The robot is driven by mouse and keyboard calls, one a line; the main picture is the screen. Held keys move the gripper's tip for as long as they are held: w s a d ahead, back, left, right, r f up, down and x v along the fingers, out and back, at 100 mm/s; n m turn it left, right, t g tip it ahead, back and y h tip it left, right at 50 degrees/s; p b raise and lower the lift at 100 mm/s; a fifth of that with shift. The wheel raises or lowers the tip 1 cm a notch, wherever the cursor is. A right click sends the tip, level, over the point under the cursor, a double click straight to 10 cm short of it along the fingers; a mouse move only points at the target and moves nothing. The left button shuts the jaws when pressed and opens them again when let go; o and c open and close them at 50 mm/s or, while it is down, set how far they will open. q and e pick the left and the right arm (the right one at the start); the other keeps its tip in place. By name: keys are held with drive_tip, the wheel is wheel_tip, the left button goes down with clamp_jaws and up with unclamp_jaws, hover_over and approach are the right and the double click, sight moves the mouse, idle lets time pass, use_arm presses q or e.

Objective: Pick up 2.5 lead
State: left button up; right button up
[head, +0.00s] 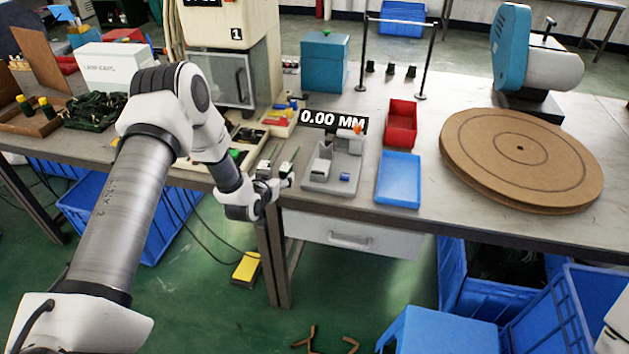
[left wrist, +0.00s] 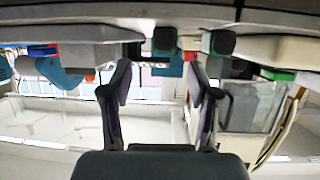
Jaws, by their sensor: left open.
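No label reading 2.5 is legible, so I cannot tell which thing is the 2.5 lead. Dark coiled leads (head: 92,110) lie in a heap on the left of the bench. My left gripper (head: 282,182) is at the bench's front edge, left of the grey measuring fixture (head: 336,165). Its two fingers stand apart with nothing seen between them in the left wrist view (left wrist: 158,85). Dark blocks with green ends, one of them here (left wrist: 165,40), show beyond the fingertips in that upside-down view. My right gripper is out of view.
A blue tray (head: 399,180) and a red bin (head: 401,122) stand right of the fixture. A round brown turntable (head: 520,150) fills the right side. A cream machine (head: 232,50) stands behind my left arm. Several small black pieces stand below a rod frame (head: 427,60).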

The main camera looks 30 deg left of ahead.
sight(284, 169)
use_arm(q)
drive_tip(key=x, duration=0.7)
drive_tip(key=shift+w+a+f+p, duration=0.1)
drive_tip(key=shift+a+p, duration=0.25)
drive_tip(key=shift+p, duration=0.05)
clamp_jaws()
